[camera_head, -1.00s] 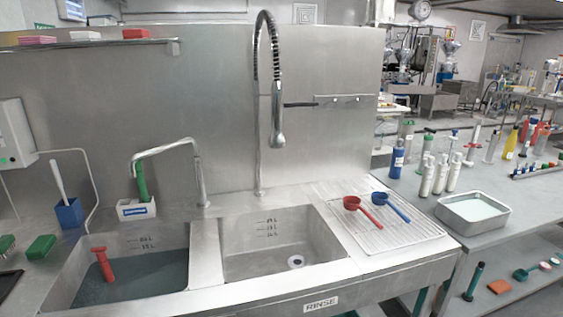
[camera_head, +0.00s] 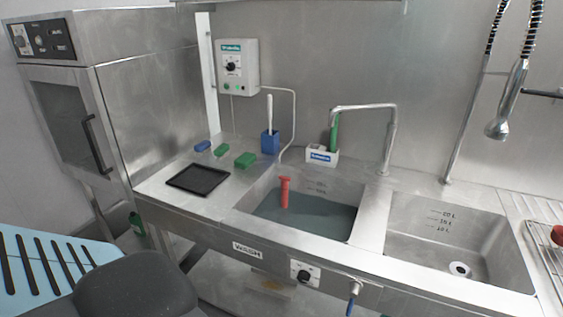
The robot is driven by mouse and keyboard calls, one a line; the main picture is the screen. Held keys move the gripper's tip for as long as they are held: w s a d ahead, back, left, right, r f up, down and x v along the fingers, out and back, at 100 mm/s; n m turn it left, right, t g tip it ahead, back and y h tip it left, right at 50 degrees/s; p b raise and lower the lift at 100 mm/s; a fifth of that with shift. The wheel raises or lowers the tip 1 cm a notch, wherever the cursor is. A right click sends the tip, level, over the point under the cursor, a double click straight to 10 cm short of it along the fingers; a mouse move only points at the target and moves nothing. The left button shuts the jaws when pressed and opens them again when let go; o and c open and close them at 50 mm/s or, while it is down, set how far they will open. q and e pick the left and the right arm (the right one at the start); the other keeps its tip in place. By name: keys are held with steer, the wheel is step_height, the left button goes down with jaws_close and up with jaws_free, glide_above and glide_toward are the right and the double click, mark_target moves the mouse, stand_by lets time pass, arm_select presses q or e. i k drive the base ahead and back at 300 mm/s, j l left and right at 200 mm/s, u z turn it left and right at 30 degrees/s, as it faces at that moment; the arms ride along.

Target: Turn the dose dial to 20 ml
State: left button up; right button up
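A white dispenser box (camera_head: 238,82) is mounted on the steel wall above the left end of the sink counter. It has a teal label at the top. A black round dial (camera_head: 233,67) with a pale pointer sits in its middle, with small green spots below; its markings are too small to read. A white hose runs from the box down towards the sink. Neither of my grippers is in view.
Another knob (camera_head: 305,273) is on the sink front. An oven-like cabinet (camera_head: 75,125) stands left.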

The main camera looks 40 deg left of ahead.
mark_target(230, 66)
steer(key=j+u, duration=0.1)
steer(key=u, duration=0.65)
steer(key=i+j+u, duration=0.1)
steer(key=u, duration=0.3)
steer(key=j+u, duration=0.1)
steer(key=u, duration=0.3)
steer(key=i+z, duration=0.1)
steer(key=z, duration=0.3)
steer(key=i+j+z, duration=0.1)
steer(key=j+z, duration=1)
steer(key=j, duration=2.1)
